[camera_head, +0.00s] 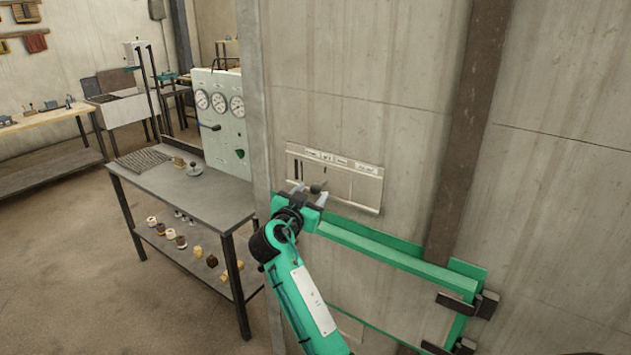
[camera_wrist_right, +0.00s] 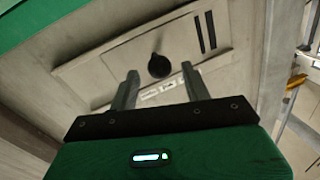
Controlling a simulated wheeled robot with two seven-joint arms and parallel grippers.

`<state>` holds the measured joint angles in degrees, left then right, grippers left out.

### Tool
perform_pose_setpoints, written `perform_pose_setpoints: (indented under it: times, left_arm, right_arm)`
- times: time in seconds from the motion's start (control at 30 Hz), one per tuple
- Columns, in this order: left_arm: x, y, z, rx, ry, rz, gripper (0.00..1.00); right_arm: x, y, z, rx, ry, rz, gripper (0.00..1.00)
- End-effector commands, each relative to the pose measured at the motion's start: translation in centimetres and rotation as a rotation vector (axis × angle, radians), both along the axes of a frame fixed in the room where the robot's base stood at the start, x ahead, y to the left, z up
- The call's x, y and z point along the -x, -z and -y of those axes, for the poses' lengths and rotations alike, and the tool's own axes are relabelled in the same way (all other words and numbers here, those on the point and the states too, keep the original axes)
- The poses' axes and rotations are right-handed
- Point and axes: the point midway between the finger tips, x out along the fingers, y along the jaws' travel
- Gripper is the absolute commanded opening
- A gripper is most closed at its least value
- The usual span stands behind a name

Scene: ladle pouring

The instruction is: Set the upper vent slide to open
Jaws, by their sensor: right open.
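The upper vent slide is a pale wall panel (camera_head: 360,185) with a dark round knob (camera_head: 317,187), thin dark slots near its left end and small labels along its top edge. In the right wrist view the panel (camera_wrist_right: 95,68) looks turned over, and the knob (camera_wrist_right: 159,66) appears between the fingertips. My right gripper (camera_head: 310,195) is open at the panel's lower left, with its fingers on either side of the knob in the picture. It also shows in the right wrist view (camera_wrist_right: 160,72). I cannot tell whether the fingers touch the knob. My left gripper is not in view.
A green frame (camera_head: 400,262) with dark brackets is on the wall below and right of the panel. A vertical brown post (camera_head: 468,140) stands to the right. A grey metal table (camera_head: 215,205) and a gauge board (camera_head: 222,130) are to the left.

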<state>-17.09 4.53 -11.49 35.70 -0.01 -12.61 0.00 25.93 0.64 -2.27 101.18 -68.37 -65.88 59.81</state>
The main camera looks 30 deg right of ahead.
Motion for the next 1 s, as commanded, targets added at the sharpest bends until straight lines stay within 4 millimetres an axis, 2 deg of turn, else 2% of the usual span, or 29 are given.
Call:
perform_pose_setpoints:
  times: [0.03, 0.2, 0.57, 0.63, 0.83, 1.0]
  left_arm:
    - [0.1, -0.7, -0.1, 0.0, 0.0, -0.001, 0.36]
    - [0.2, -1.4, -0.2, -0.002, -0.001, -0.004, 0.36]
    - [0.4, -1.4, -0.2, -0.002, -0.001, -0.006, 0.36]
    - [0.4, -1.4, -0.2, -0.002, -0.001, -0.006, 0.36]
    - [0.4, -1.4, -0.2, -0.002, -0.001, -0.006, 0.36]
    - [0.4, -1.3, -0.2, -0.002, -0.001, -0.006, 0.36]
  right_arm:
    - [-0.4, -0.4, 0.8, 0.001, 0.002, -0.003, 0.48]
    - [-1.5, -0.1, 2.3, 0.002, 0.0, -0.002, 0.48]
    - [-1.9, 0.1, 2.8, -0.001, -0.001, 0.0, 0.48]
    - [-1.9, 0.1, 2.8, -0.001, -0.001, 0.0, 0.41]
    - [-1.9, 0.1, 2.8, -0.001, -0.001, 0.0, 0.01]
    - [-1.6, 0.2, 2.9, -0.002, 0.0, -0.001, 0.0]
